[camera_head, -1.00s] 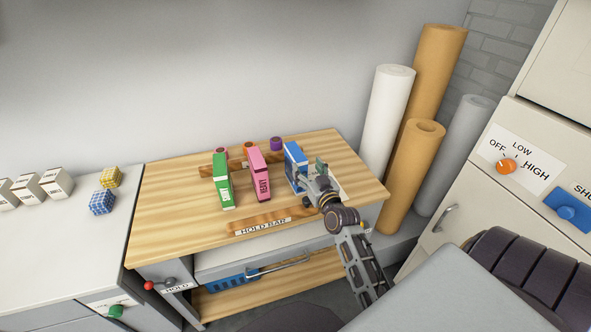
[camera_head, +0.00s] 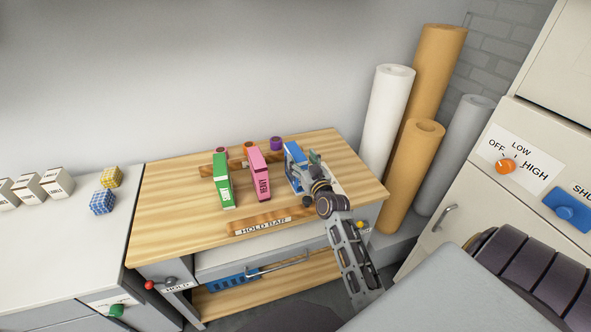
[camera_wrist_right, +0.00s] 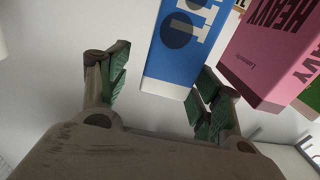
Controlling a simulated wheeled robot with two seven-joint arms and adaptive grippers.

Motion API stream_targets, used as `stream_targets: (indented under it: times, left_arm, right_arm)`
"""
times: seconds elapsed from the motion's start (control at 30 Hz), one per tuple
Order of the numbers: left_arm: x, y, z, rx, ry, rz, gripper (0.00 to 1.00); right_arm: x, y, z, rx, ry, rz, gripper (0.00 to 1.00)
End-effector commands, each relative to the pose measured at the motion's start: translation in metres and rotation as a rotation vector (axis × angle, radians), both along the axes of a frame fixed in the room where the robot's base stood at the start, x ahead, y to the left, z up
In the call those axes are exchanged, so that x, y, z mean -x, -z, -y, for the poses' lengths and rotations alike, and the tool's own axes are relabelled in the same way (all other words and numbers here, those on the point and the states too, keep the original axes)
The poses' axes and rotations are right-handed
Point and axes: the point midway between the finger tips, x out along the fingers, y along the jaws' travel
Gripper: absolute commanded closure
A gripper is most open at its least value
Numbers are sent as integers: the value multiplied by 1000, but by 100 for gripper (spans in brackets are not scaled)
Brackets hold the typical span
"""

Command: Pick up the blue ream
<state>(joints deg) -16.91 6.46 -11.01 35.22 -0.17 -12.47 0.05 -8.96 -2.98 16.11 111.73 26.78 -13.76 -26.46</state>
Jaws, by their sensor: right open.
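The blue ream (camera_head: 293,155) stands on the wooden table at the right end of a row of reams. My right gripper (camera_head: 312,168) is at its right front side and partly covers it in the head view. In the right wrist view the blue ream (camera_wrist_right: 182,45) shows between the two open fingers of the right gripper (camera_wrist_right: 165,75). The right-hand finger is close to the ream's edge, and a gap shows on the left. I cannot tell whether a finger touches it. My left gripper is not in view.
A pink ream (camera_head: 259,174) marked HEAVY stands close to the left of the blue one, then a green ream (camera_head: 222,180). A wooden bar lies behind them, and the HOLD BAR strip (camera_head: 262,227) lies in front. Paper rolls (camera_head: 386,115) stand at the right.

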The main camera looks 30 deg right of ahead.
Motion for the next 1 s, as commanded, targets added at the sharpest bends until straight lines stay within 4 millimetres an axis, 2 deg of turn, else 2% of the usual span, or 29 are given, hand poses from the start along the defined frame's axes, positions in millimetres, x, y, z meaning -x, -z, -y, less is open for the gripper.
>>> stream_targets:
  times: [0.23,0.43,0.73,1.0]
  left_arm:
    - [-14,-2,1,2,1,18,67]
    - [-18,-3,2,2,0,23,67]
    - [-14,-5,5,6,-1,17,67]
    - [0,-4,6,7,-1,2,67]
  right_arm:
    - [-2,0,0,0,0,0,35]
    - [-14,1,1,0,0,1,35]
    - [-38,4,3,0,0,1,35]
    - [-51,5,5,0,0,0,35]
